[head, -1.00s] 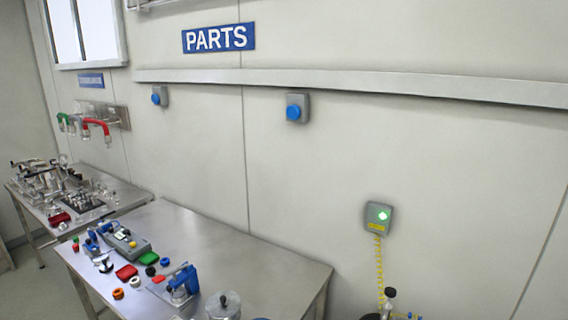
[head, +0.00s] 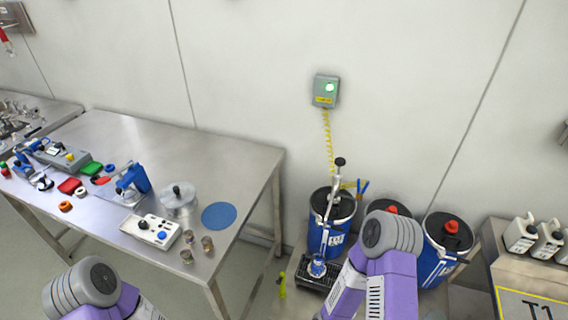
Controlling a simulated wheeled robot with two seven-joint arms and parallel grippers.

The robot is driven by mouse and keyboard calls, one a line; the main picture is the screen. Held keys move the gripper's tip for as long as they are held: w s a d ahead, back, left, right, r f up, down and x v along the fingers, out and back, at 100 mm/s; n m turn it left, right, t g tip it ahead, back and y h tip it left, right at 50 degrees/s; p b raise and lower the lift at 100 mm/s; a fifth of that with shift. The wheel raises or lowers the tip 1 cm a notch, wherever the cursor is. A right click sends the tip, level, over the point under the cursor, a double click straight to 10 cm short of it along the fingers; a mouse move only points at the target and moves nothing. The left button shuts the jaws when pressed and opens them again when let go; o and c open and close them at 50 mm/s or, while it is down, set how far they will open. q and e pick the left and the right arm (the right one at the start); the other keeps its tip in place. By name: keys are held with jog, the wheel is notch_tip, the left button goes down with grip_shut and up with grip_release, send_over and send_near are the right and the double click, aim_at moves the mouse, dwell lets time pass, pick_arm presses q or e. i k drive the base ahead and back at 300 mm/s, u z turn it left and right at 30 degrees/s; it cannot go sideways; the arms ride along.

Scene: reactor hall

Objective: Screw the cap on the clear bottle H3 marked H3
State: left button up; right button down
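I do not see a clear bottle marked H3 or its cap that I can make out in the head view. Parts of both my purple arms show at the bottom of the view, one at the lower left and one right of centre. Neither gripper's fingers are in view.
White jugs (head: 521,235) stand on a bench at right.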

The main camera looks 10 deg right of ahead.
aim_at(317, 268)
jog(key=z, duration=0.25)
jog(key=i, duration=0.4)
jog(key=z, duration=2.05)
